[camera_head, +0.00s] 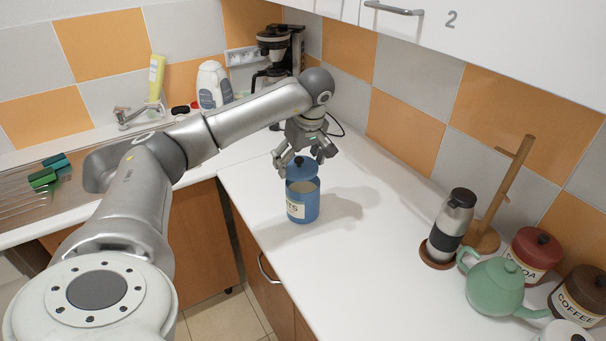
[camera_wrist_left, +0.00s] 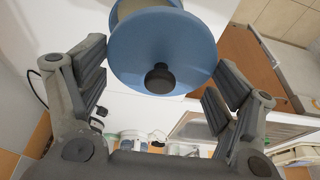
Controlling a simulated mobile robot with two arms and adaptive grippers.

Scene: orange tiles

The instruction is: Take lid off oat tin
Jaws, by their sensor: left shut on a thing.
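The oat tin (camera_head: 302,207) is a blue canister with a partly hidden white label, upright on the white worktop. Its top is open and shows pale contents. The blue lid (camera_head: 301,170) with a dark knob is above the tin, tilted and clear of the rim at least at the front. My left gripper (camera_head: 304,158) is shut on the lid from above. In the left wrist view the lid (camera_wrist_left: 180,45) and its knob (camera_wrist_left: 160,78) lie between the widely spaced fingers. The tin's open mouth shows partly behind it. My right gripper is not in view.
A steel flask (camera_head: 452,222), a wooden stand (camera_head: 505,190), a green teapot (camera_head: 494,287), a red cocoa tin (camera_head: 533,255) and a brown coffee tin (camera_head: 578,297) stand at the right. A coffee maker (camera_head: 279,50) is behind. The worktop right of the oat tin is clear.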

